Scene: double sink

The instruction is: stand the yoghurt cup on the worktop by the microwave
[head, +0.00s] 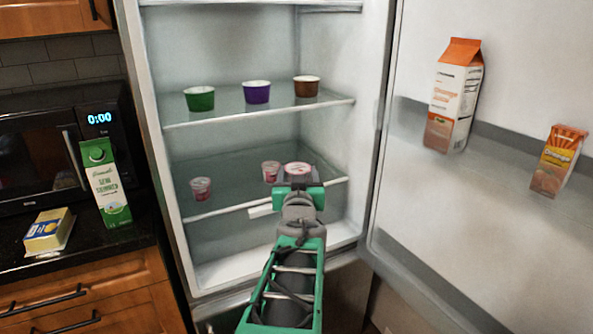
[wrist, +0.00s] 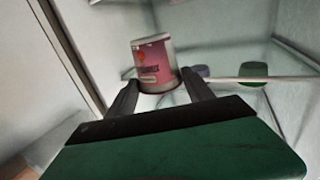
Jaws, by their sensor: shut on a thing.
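My gripper (wrist: 160,92) is inside the open fridge and shut on a yoghurt cup. In the wrist view this yoghurt cup (wrist: 153,58) is white and pink with dark print, between the two fingers. In the head view its top (head: 298,168) shows just beyond my gripper (head: 299,184), in front of the lower glass shelf. The worktop (head: 135,228) is dark and lies left of the fridge. The microwave (head: 36,158) is black, stands at the back of the worktop and shows 0:00.
Two similar cups stand on the lower shelf, one left (head: 201,188) and one beside the held cup (head: 270,171). Green, purple and brown tubs stand above. A green-white carton (head: 107,185) and a butter pack (head: 47,232) occupy the worktop. The open fridge door (head: 490,215) is right.

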